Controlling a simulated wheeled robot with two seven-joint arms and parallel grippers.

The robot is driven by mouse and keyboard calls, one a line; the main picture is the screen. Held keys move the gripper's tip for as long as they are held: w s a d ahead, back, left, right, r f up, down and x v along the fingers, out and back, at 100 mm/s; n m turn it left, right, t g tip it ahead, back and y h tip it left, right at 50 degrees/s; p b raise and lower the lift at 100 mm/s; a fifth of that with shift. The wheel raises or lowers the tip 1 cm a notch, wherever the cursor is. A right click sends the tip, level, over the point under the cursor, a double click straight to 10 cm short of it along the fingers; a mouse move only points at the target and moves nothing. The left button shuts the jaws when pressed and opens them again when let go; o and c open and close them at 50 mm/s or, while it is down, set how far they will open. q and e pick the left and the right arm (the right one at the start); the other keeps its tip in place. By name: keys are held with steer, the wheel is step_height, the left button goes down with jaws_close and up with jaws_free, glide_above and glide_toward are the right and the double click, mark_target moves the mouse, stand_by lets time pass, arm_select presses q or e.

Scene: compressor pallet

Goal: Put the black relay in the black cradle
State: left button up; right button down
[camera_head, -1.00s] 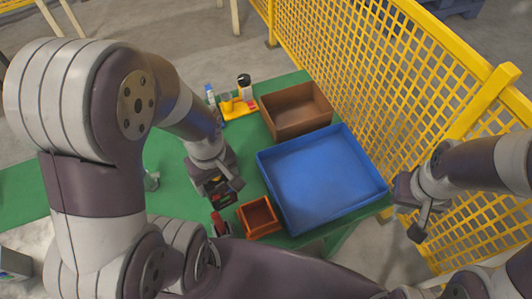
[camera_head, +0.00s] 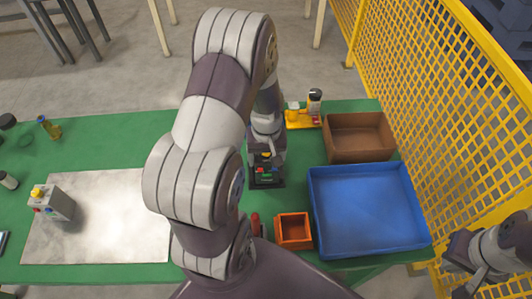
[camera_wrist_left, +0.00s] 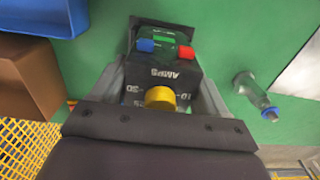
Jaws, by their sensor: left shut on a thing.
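The black relay (camera_wrist_left: 160,90) is a dark box with white lettering, a yellow knob, and blue and red terminals. My left gripper (camera_head: 266,150) is shut on it from above, with a finger on each side in the left wrist view. In the head view the relay (camera_head: 266,160) is over the black cradle (camera_head: 267,184), a dark frame on the green table. The cradle's edge (camera_wrist_left: 165,24) shows past the relay in the left wrist view. I cannot tell whether the relay touches it. My right gripper (camera_head: 477,275) is at the lower right, away from the table; its jaws are unclear.
A blue tray (camera_head: 368,252), a brown box (camera_head: 360,155) and an orange bin (camera_head: 293,245) stand right of the cradle. A yellow holder (camera_head: 302,119) is behind. A grey box (camera_head: 58,207) sits on a metal plate (camera_head: 110,235). A yellow fence (camera_head: 455,130) borders the right.

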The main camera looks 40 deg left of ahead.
arm_select(q)
steer(key=shift+w+a+f, duration=0.65)
steer(key=shift+w+f, duration=0.2)
steer(key=shift+f, duration=0.1)
steer(key=shift+s+f, duration=0.1)
steer(key=shift+s, duration=0.05)
steer(key=o, duration=1.3)
steer(key=r, duration=1.2)
steer(key=shift+d+r+b, duration=0.15)
steer(key=shift+d+b, duration=0.15)
steer(key=shift+d, duration=0.05)
steer(key=s+d+m+t, duration=0.1)
steer(key=s+d+m, duration=0.5)
steer(key=d, duration=0.5)
steer(key=shift+s+r+m, duration=0.15)
steer(key=shift+r+m, duration=0.25)
steer(key=shift+m, duration=0.7)
